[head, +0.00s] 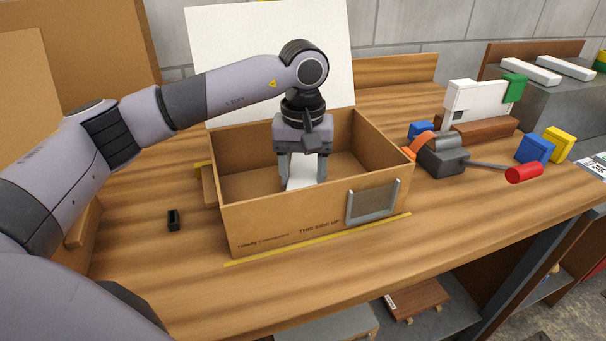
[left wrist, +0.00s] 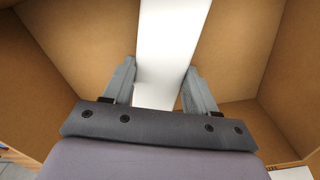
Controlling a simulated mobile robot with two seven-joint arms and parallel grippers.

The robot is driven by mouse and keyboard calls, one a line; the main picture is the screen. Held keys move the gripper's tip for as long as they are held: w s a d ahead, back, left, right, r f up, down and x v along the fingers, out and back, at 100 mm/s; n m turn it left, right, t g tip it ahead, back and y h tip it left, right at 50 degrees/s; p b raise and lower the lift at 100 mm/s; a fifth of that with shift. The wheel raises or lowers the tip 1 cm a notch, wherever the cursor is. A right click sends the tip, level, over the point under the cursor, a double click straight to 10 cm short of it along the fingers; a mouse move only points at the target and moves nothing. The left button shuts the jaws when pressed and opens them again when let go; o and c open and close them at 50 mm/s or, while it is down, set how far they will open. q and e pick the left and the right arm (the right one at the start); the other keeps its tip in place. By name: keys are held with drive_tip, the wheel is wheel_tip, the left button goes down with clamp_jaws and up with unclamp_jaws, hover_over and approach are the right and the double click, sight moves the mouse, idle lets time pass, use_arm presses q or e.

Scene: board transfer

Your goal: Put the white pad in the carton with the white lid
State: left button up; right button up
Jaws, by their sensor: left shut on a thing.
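The carton (head: 278,218) is an open brown box on the wooden bench, with its white lid (head: 268,50) standing up at the back. My left gripper (head: 303,180) points down inside the carton, shut on the white pad (head: 300,172). The pad is a flat white strip between the fingers. In the left wrist view, the pad (left wrist: 168,50) runs away between the two fingers (left wrist: 160,90), with brown carton walls around it. Whether the pad touches the carton floor cannot be told. My right gripper is not in view.
A grey clamp-like tool (head: 442,155) with a red-ended handle (head: 524,173) lies right of the carton. Blue (head: 535,149) and yellow (head: 558,144) blocks stand farther right. A small black piece (head: 173,220) lies to the left. A yellow strip (head: 318,239) runs along the carton's front.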

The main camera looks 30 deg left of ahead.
sight(303, 177)
use_arm(q)
drive_tip(key=shift+f, duration=0.45)
drive_tip(key=shift+f, duration=0.2)
drive_tip(key=o, duration=1)
drive_tip(key=shift+r, duration=0.1)
wheel_tip(303, 177, up, 12)
drive_tip(key=shift+r, duration=0.15)
